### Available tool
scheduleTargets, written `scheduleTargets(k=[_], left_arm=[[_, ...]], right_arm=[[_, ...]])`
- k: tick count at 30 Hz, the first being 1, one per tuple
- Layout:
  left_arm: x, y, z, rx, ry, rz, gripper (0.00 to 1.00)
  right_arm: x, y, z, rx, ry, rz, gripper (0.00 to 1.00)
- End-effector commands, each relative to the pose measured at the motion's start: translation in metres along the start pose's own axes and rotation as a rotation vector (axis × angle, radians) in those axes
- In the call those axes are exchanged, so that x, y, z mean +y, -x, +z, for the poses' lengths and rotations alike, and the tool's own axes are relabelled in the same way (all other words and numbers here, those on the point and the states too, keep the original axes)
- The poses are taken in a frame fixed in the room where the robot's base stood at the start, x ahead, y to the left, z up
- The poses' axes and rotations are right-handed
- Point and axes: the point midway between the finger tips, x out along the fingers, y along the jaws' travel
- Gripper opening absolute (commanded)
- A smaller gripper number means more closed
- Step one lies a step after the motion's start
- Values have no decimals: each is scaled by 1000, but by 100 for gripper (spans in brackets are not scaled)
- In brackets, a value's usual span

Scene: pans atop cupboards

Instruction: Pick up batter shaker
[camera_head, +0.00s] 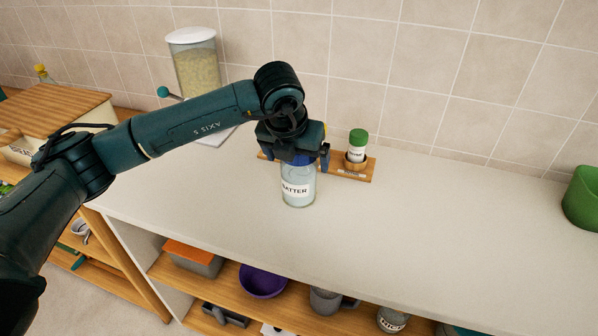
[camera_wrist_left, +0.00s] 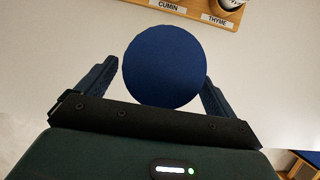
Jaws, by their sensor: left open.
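The batter shaker (camera_head: 298,188) is a clear jar with a white label reading "BATTER" and a blue lid. It stands upright on the white countertop. My left gripper (camera_head: 300,166) is above it, pointing down, with its fingers on both sides of the lid. In the left wrist view the round blue lid of the batter shaker (camera_wrist_left: 165,67) sits between the two open fingers of my left gripper (camera_wrist_left: 158,88). A narrow gap shows beside the left finger; the right finger is very close to the lid, and I cannot tell if it touches. My right gripper is not in view.
A wooden spice rack (camera_head: 368,176) with a green-capped jar (camera_head: 357,146) stands just behind the shaker. A grain dispenser (camera_head: 196,62) stands at the back left. A green container (camera_head: 582,198) is at the far right. The countertop (camera_head: 450,220) to the right is clear.

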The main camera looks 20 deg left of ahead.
Motion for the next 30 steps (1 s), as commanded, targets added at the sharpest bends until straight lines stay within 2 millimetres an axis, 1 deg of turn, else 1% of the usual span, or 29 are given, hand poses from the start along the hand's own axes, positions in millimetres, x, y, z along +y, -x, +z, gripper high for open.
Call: scheduleTargets(k=[1, 3, 6, 13, 14, 30], left_arm=[[0, -6, 0, 3, 1, 2, 93], [0, -16, 0, 3, 2, 1, 93], [0, -24, 0, 1, 1, 0, 93], [0, -26, 0, -1, 0, 0, 93], [0, -26, 0, -1, 0, 0, 91], [0, -26, 0, -1, 0, 0, 47]], right_arm=[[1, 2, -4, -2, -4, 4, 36], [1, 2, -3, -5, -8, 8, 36], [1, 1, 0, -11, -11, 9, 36], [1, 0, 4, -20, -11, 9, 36], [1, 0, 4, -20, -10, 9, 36], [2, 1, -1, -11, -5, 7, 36]])
